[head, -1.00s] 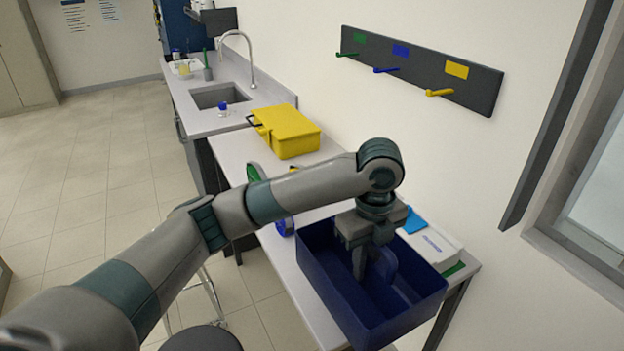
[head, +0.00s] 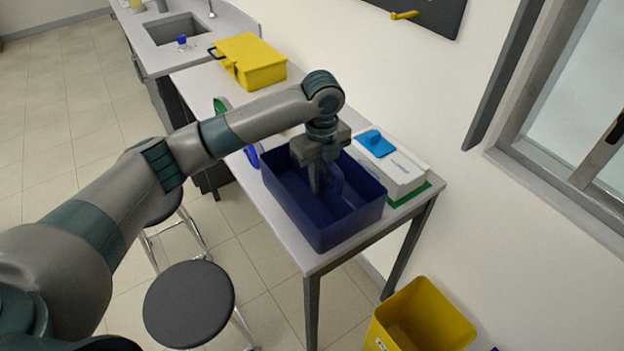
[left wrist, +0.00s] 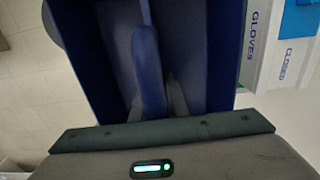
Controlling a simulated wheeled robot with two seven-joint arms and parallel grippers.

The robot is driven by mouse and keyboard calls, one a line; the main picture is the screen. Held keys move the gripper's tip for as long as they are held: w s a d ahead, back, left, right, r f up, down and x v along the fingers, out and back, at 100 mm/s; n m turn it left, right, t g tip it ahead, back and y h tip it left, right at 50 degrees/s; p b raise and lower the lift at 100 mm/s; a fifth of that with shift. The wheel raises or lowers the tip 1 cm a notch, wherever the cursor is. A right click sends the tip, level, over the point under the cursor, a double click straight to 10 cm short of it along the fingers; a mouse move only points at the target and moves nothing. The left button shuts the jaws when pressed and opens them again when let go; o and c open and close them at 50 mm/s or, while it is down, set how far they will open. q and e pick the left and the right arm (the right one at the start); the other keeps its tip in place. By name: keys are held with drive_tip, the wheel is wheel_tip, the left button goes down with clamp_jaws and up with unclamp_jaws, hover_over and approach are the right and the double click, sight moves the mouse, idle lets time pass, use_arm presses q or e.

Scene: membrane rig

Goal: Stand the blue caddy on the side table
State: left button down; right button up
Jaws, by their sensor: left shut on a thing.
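The blue caddy (head: 350,222) is a dark blue open box with an upright middle handle. It is upright at the near end of the white-topped side table (head: 270,205); I cannot tell whether its base touches the top. My left gripper (head: 318,182) reaches down into the caddy and is shut on its handle. In the left wrist view the handle (left wrist: 149,70) runs up between the two fingers, with the caddy walls (left wrist: 85,60) around it. My right gripper is not in view.
A white glove box (head: 400,178) with a blue piece on top sits close right of the caddy. A yellow case (head: 250,62) lies farther back on the table. Stools (head: 188,303) stand at left and a yellow bin (head: 420,318) at the right of the table's near end.

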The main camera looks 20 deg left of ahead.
use_arm(q)
drive_tip(key=w+a+f, duration=0.1)
drive_tip(key=w+a+f+p, duration=0.1)
drive_tip(key=w, duration=0.1)
drive_tip(key=shift+a+f, duration=0.15)
drive_tip(key=shift+a, duration=0.15)
drive_tip(key=shift+f+p, duration=0.35)
drive_tip(key=shift+p, duration=0.1)
wheel_tip(320, 180, down, 3)
drive_tip(key=shift+r+p, duration=0.15)
drive_tip(key=shift+p, duration=0.6)
drive_tip(key=shift+f, duration=0.3)
drive_tip(key=c, duration=1.7)
unclamp_jaws()
drive_tip(key=shift+f, duration=0.15)
drive_tip(key=shift+c, duration=0.2)
